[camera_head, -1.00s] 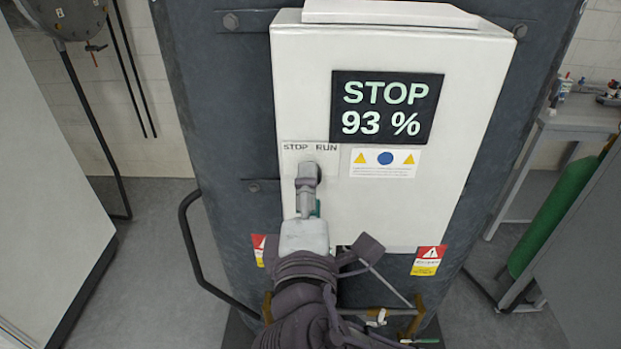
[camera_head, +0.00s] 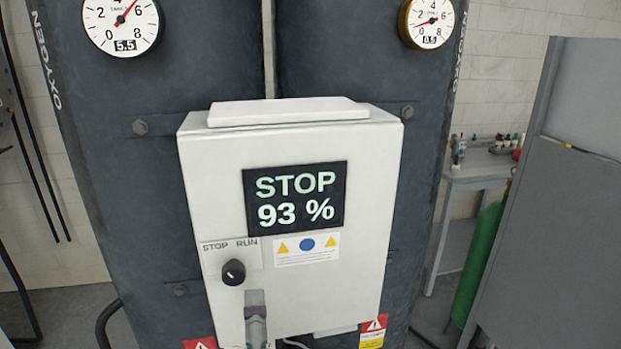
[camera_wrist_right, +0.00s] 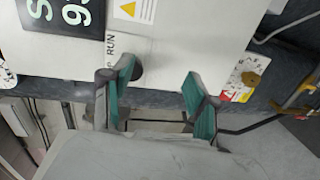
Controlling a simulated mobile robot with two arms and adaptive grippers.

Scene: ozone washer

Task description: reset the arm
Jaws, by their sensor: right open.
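My right gripper (camera_head: 256,300) shows at the bottom of the head view, in front of the lower left part of the white control box (camera_head: 370,200). It is below and slightly right of the black knob (camera_head: 233,272), apart from it. In the right wrist view the two green-padded fingers (camera_wrist_right: 160,88) are spread with nothing between them. A dark round part, probably the knob, shows beside the left finger there. The display (camera_head: 295,198) reads STOP 93 %. The knob sits under the STOP RUN label (camera_head: 230,246). My left gripper is not in view.
Dark tanks with a left gauge (camera_head: 121,22) reading 5.5 and a right gauge (camera_head: 427,20) reading 0.5 stand behind the box. A grey bench (camera_head: 480,172) and a green cylinder (camera_head: 482,262) are at the right. A hose loop shows at lower left.

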